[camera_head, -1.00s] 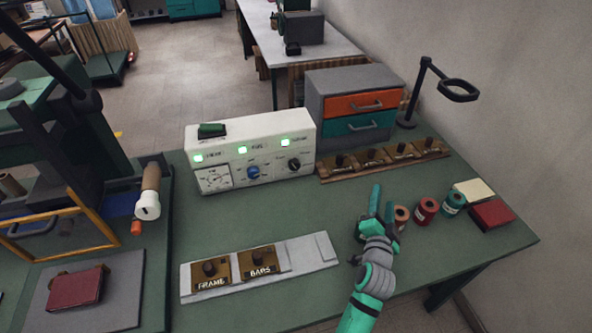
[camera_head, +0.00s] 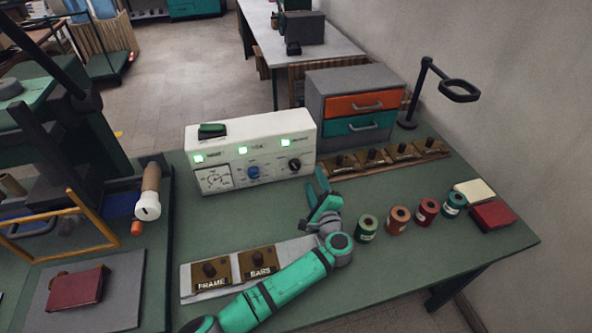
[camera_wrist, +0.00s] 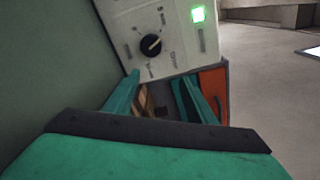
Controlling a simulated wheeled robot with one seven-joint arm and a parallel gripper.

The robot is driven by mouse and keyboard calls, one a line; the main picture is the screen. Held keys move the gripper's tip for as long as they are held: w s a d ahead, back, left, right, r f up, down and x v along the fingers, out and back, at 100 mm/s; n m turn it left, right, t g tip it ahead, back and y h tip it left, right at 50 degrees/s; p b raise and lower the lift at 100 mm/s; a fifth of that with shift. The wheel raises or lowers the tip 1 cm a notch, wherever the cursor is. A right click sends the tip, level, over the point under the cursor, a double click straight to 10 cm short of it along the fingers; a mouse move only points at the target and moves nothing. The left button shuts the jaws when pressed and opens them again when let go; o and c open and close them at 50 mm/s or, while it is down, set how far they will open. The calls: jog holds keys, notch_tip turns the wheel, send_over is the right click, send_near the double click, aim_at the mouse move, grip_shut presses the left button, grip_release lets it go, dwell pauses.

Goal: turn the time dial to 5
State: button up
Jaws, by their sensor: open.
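A white control box (camera_head: 250,150) stands at the back of the green bench. Its front has a gauge (camera_head: 216,179), a blue dial (camera_head: 253,172) and a black dial (camera_head: 294,165), left to right. The small lettering is too blurred to tell which is the time dial. My gripper (camera_head: 322,188) is open and empty, in front of the box's right end and apart from it. In the wrist view a black dial (camera_wrist: 151,46) with a pale pointer mark lies beyond my open fingertips (camera_wrist: 158,86). Its numbers are not legible.
Three green lights glow on the box. A drawer cabinet (camera_head: 352,108) stands behind right, with a rack of brown stamps (camera_head: 388,158) before it. Several spools (camera_head: 398,219) stand to the right. FRAME (camera_head: 211,272) and BARS (camera_head: 261,262) blocks sit in a grey tray in front.

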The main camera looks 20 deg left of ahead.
aim_at(295, 168)
jog(key=shift+m+y, duration=0.3)
jog(key=shift+y, duration=0.2)
jog(key=a, duration=0.1)
jog(key=s+a, duration=0.1)
jog(key=s+a+f, duration=0.1)
jog(key=shift+a, duration=0.35)
jog(key=shift+x, duration=3.8)
jog(key=c, duration=1)
